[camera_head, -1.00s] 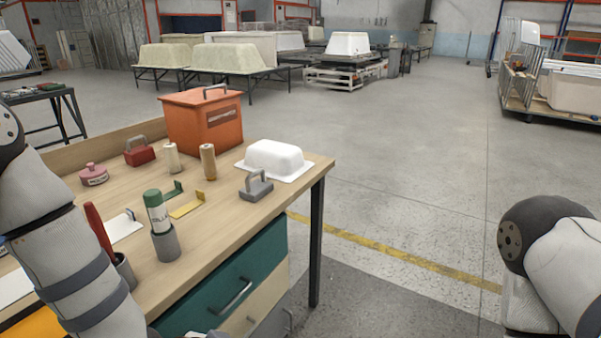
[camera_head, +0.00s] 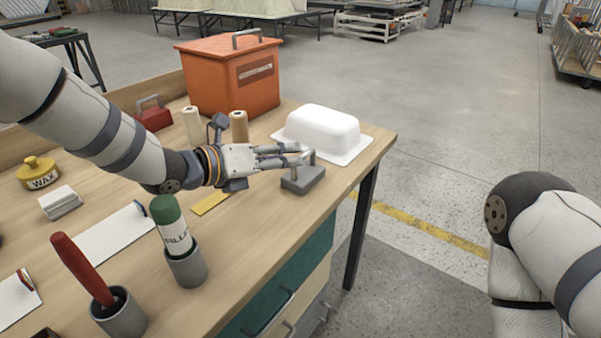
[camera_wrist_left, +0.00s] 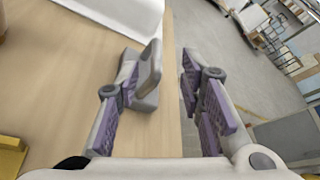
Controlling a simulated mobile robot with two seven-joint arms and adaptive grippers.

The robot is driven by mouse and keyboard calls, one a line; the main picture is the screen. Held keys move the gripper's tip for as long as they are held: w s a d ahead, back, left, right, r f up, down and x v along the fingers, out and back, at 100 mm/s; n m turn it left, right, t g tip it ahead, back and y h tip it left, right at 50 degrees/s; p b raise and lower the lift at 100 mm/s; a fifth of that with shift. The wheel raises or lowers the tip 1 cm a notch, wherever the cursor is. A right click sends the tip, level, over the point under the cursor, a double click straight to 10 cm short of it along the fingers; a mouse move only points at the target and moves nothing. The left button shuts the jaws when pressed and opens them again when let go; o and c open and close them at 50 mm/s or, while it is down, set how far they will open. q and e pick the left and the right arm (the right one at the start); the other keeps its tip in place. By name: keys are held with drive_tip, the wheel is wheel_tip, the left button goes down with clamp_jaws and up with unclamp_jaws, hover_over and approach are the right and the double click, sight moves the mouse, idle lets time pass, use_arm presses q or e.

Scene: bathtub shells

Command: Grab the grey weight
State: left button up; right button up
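The grey weight (camera_head: 303,180), a block with a loop handle on top, sits near the right edge of the wooden table. My left gripper (camera_head: 299,155) reaches it from the left, with its fingers at the handle. In the left wrist view the fingers (camera_wrist_left: 160,70) are spread apart. The grey weight (camera_wrist_left: 149,101) shows there close to the left finger, which partly hides it. Its handle stands between the two fingers, with a clear gap to the right finger. My right arm shows at the lower right, but its gripper is out of view.
A white tub-shaped mould (camera_head: 322,132) stands just behind the weight. An orange box (camera_head: 225,85), a red weight (camera_head: 153,117) and two spools (camera_head: 239,127) stand farther back. A green-capped bottle (camera_head: 172,225) and a red-handled tool (camera_head: 82,268) stand in grey cups at the front.

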sight(303, 154)
use_arm(q)
drive_tip(key=x, duration=0.3)
drive_tip(key=f+b+x, duration=0.1)
drive_tip(key=x, duration=0.2)
drive_tip(key=shift+s+a, duration=0.15)
drive_tip(key=shift+a, duration=0.05)
drive_tip(key=shift+w+d, duration=0.2)
drive_tip(key=shift+w, duration=0.05)
drive_tip(key=shift+r, duration=0.15)
clamp_jaws()
drive_tip(key=shift+w+r, duration=0.1)
drive_tip(key=shift+r, duration=0.1)
